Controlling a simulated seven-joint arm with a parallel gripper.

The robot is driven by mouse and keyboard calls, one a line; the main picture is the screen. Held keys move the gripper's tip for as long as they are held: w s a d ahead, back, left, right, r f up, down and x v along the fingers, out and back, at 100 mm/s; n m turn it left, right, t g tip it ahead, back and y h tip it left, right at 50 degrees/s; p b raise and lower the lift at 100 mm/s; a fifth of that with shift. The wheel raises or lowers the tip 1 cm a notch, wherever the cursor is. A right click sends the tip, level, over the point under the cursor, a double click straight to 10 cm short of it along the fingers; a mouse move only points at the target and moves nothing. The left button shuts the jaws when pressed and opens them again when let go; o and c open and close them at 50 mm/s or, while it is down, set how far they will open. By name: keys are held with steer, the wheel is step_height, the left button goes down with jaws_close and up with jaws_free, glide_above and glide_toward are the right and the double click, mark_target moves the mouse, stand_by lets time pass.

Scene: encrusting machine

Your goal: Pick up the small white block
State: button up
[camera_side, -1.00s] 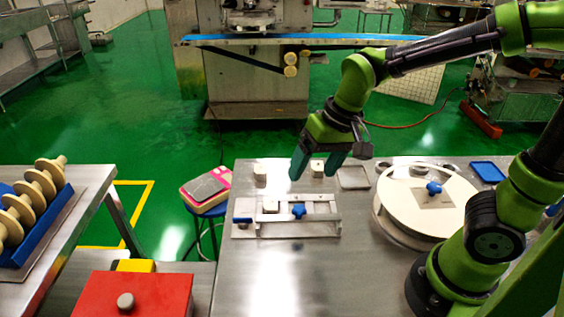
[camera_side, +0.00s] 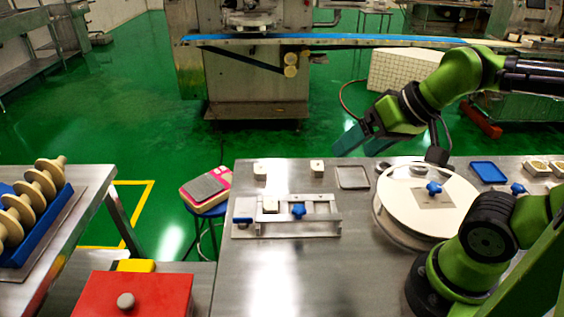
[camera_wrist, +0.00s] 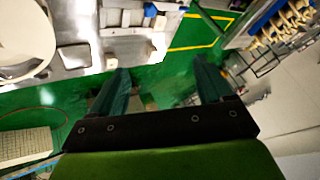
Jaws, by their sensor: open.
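Several small white blocks show in the side view. One (camera_side: 260,170) stands near the back left of the steel table, one (camera_side: 317,167) stands farther right near the back edge, and one (camera_side: 269,204) sits at the metal fixture (camera_side: 325,229). I cannot tell which one the task means. My gripper (camera_side: 362,145) is open and empty, raised near the table's back edge, to the right of the blocks. In the wrist view the open fingers (camera_wrist: 160,68) have green floor between them; a white block (camera_wrist: 160,23) shows beyond them.
A round white disc (camera_side: 398,203) with a blue knob stands right of the fixture. A shallow metal tray (camera_side: 353,178) and a blue tray (camera_side: 488,172) lie near the back edge. A red box (camera_side: 150,293) stands at lower left. The table front is clear.

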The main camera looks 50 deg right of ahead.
steer(key=shift+c, duration=0.3)
steer(key=shift+c, duration=0.7)
